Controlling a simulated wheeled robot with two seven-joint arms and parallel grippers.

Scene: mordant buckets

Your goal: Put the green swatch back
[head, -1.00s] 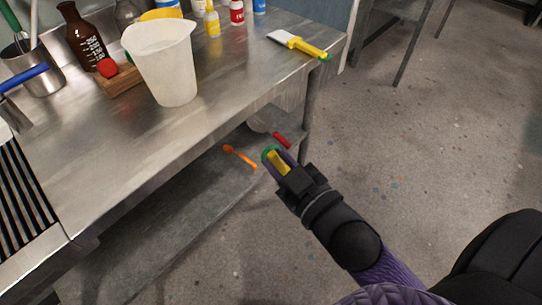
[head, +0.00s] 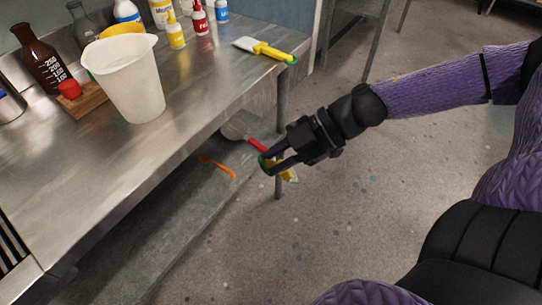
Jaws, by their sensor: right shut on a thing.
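My right gripper (head: 272,165) is in front of the steel table's right end, below the tabletop level. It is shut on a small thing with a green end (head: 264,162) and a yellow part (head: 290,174). The fingers hide much of this thing, and I cannot tell for sure that it is the green swatch. No other clear green swatch shows. My left gripper is not in view.
On the lower shelf (head: 170,215) lie an orange spoon (head: 218,167) and a red-handled thing (head: 257,146).

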